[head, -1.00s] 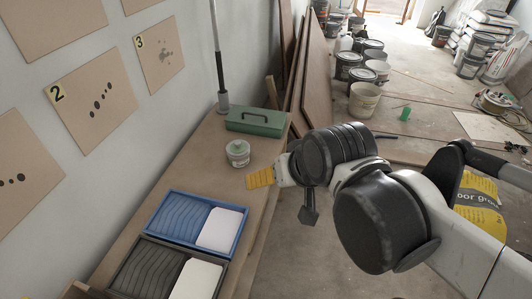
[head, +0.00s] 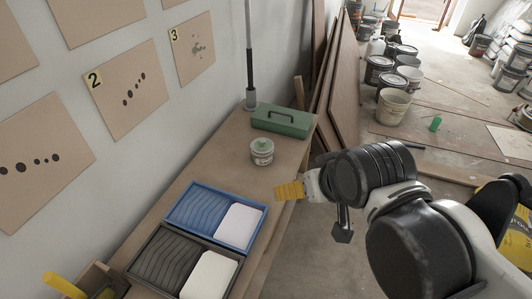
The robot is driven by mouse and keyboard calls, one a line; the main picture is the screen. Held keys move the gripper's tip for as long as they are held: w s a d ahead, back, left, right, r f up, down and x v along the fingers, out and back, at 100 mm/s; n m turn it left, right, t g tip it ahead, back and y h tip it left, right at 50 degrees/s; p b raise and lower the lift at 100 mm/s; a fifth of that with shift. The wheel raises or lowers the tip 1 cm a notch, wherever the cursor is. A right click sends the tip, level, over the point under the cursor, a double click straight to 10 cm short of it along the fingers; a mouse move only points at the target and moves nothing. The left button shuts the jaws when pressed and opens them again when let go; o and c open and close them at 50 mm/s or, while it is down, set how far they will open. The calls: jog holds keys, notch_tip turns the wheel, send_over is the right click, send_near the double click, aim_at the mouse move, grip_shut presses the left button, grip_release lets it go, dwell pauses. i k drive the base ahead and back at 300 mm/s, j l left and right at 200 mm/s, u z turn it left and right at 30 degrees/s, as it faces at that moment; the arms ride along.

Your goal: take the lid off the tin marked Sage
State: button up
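A small pale tin (head: 262,157) with a green lid (head: 262,146) stands upright on the wooden bench top (head: 222,150). The lid is on it and has a small knob. Its label is too small to read, so I cannot tell whether it says Sage. My gripper (head: 290,191) has yellow-orange fingers and is over the bench's right edge, to the right of and nearer than the tin, apart from it. The view does not show whether the fingers are open or closed.
A green toolbox (head: 283,122) stands behind the tin, near a vertical pole (head: 250,70). A blue tray (head: 181,213) and a dark tray (head: 156,262) with white pads lie nearer. Numbered boards (head: 127,90) hang on the left wall. Buckets (head: 393,106) stand on the floor beyond.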

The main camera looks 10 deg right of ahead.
aim_at(258, 145)
jog(key=i+l+z, duration=0.15)
jog(key=i, duration=0.2)
jog(key=i+l+z, duration=0.15)
jog(key=i, duration=0.25)
jog(key=i+l+z, duration=0.15)
jog(key=i, duration=0.2)
